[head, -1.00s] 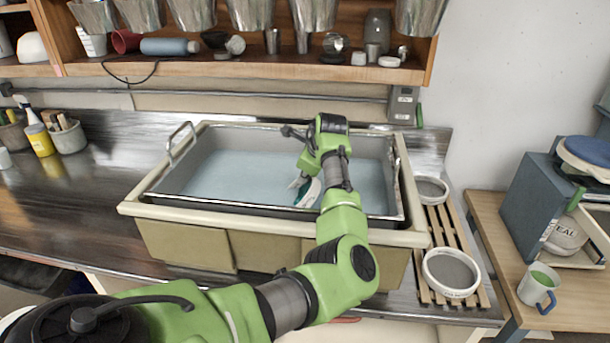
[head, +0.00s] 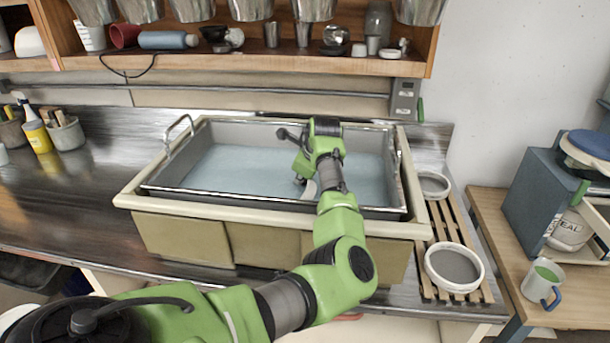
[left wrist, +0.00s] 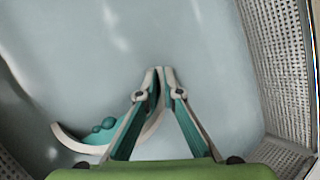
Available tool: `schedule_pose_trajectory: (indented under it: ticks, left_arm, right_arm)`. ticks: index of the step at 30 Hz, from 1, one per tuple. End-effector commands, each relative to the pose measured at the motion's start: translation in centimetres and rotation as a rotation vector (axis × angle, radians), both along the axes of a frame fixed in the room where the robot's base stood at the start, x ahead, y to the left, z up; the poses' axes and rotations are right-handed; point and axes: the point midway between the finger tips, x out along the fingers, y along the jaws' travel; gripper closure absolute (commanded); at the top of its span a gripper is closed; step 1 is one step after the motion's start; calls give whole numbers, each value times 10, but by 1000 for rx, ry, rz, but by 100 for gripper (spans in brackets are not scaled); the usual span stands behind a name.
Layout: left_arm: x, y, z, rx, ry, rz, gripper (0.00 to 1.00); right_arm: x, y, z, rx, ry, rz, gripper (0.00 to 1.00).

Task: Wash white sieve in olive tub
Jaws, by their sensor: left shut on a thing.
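The olive tub (head: 185,238) stands on the metal counter with a grey metal basin inside, holding pale blue water (head: 235,168). My left gripper (head: 305,182) reaches down into its right half. In the left wrist view, my left gripper (left wrist: 160,75) has its fingertips together, shut on the rim of the white sieve (left wrist: 72,142). The sieve's curved white rim and some teal show left of and behind the fingers, tilted at the water. In the head view only a small piece of the sieve (head: 310,189) shows; my arm hides the rest. My right gripper is not in view.
A wooden slatted rack (head: 443,228) right of the tub holds two other pale-rimmed sieves, one in front (head: 454,267) and one behind (head: 433,185). A mug (head: 541,284) stands on the side table. A shelf with metal buckets (head: 250,10) hangs above. The counter left of the tub is mostly clear.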

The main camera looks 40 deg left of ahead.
Motion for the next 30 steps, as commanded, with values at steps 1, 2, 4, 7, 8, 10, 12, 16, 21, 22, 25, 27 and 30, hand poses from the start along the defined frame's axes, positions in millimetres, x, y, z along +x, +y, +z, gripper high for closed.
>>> schedule_pose_trajectory:
  ticks: [1,2,4,7,8,10,12,16,21,22,25,27,30]
  left_arm:
    - [-6,9,8,4,2,4,100]
    - [-8,12,7,4,2,4,100]
    - [-13,20,7,2,3,4,100]
    - [-21,32,7,3,3,3,100]
    - [-23,36,7,4,3,3,100]
    - [-28,45,7,4,3,3,100]
    - [-33,53,7,3,3,4,100]
    - [-39,63,4,2,3,1,100]
    - [-41,66,1,1,1,0,100]
    - [-41,66,1,1,1,0,100]
    - [-41,66,1,1,0,0,100]
    - [-40,66,2,1,1,0,100]
    - [-37,60,3,1,1,-2,100]
  right_arm:
    - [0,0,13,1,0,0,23]
    - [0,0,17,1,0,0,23]
    - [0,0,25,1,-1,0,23]
    - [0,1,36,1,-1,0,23]
    - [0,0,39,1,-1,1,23]
    - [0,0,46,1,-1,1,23]
    - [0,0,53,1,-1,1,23]
    - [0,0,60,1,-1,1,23]
    - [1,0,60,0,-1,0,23]
    - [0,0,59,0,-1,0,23]
    - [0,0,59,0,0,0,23]
    - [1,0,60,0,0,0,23]
    - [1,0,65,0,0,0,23]
